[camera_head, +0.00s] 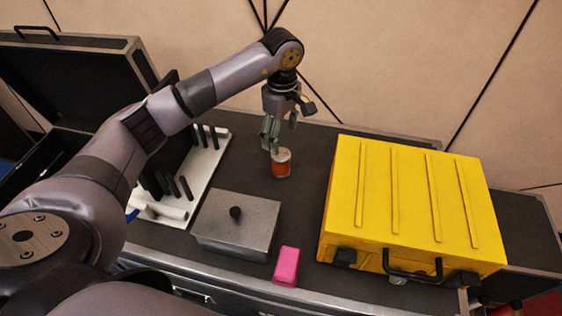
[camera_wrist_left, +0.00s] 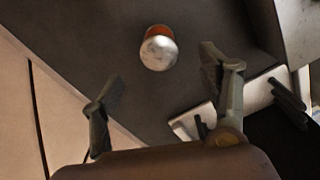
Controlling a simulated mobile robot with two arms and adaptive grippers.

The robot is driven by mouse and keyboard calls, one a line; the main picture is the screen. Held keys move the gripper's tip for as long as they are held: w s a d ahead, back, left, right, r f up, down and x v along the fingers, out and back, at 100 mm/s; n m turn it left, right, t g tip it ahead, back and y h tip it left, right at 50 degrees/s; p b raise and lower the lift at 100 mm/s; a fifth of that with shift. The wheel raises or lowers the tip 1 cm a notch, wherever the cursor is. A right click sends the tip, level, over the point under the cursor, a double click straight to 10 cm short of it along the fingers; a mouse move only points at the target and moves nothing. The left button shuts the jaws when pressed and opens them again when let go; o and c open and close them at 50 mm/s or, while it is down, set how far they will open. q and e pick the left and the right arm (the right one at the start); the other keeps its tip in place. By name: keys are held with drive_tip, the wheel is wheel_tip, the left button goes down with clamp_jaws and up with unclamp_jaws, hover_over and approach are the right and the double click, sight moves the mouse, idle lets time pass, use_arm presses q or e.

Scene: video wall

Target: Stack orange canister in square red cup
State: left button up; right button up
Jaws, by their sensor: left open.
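The orange canister (camera_head: 281,168) stands upright on the dark case top and has a pale lid. In the left wrist view, the canister (camera_wrist_left: 158,50) shows its silvery lid, with a strip of orange behind it. My left gripper (camera_head: 281,140) is open and empty, above and close to the canister. In the wrist view, the fingers of the left gripper (camera_wrist_left: 158,77) are spread wide, with the canister beyond and between their tips. My right gripper is not in view.
A grey metal box with a black knob (camera_head: 237,226) stands left of the cup. A large yellow case (camera_head: 408,200) stands to the right. A white rack with black pegs (camera_head: 203,165) is at the left. Bare surface lies between canister and cup.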

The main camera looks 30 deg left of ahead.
sight(281, 153)
use_arm(q)
drive_tip(key=f, duration=0.4)
drive_tip(key=f+p, duration=0.1)
drive_tip(key=f, duration=0.3)
drive_tip(key=shift+w+a+f, duration=0.15)
drive_tip(key=shift+a+f, duration=0.05)
drive_tip(key=shift+f, duration=0.2)
drive_tip(key=c, duration=1.5)
drive_tip(key=shift+r, duration=0.1)
drive_tip(key=shift+r, duration=0.1)
